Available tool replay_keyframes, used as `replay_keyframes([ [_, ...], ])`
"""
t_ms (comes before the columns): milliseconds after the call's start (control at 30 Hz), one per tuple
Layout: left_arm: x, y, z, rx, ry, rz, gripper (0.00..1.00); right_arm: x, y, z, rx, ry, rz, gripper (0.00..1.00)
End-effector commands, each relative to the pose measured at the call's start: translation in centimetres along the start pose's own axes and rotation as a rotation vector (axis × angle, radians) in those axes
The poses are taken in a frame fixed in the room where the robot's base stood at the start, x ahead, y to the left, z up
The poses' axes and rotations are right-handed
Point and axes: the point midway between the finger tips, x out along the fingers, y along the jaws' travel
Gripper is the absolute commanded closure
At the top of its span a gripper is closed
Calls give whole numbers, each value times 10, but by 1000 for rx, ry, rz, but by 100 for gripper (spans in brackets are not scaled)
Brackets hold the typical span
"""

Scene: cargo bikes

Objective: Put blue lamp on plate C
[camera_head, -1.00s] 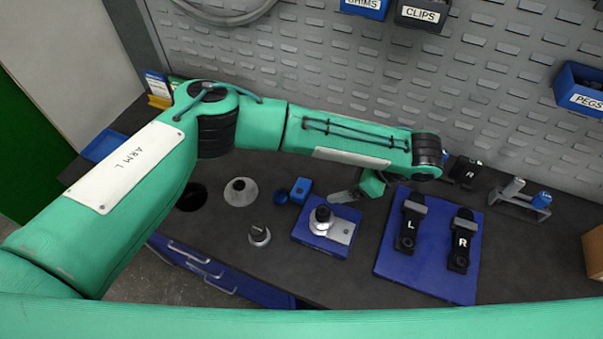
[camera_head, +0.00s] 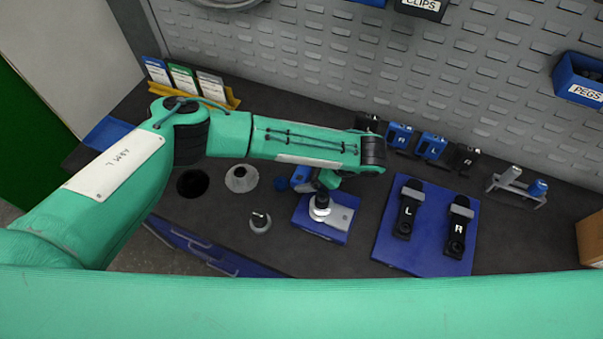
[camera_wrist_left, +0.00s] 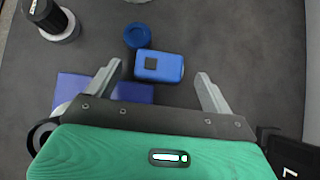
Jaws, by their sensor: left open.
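A small blue block with a dark square on top, which I take for the blue lamp (camera_head: 300,175), lies on the dark bench. It also shows in the left wrist view (camera_wrist_left: 172,67), just beyond and between the fingertips. My left gripper (camera_wrist_left: 158,85) is open and empty; in the head view (camera_head: 312,185) it is beside the block and partly covers it. A blue mat (camera_head: 312,228) carries a silver plate (camera_head: 342,217) and a round black-and-silver part (camera_head: 320,205). I can read no letter C, so I cannot tell which is plate C. My right gripper is not in view.
A round blue piece (camera_head: 280,183) lies beside the block. Left are a silver ring (camera_head: 241,178) and a black-topped knob (camera_head: 260,221). Right is a larger blue mat (camera_head: 392,250) with black L and R parts. Blue and black blocks (camera_head: 430,146) stand behind.

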Motion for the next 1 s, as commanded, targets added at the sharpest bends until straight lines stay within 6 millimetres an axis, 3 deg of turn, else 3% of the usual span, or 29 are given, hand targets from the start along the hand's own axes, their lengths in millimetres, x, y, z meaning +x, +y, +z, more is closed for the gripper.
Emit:
replay_keyframes([
  [33,4,1,5,0,-2,2,15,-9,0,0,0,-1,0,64],
  [200,23,1,1,0,0,1,15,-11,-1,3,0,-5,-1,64],
  [433,26,1,1,0,0,0,15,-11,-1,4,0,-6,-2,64],
  [467,26,1,1,0,0,0,17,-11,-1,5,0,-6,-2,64],
  [700,25,0,1,0,0,0,65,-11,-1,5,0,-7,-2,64],
  [767,25,0,1,-1,0,0,69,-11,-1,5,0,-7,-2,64],
  [1000,24,0,1,-1,1,-1,69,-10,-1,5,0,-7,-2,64],
])
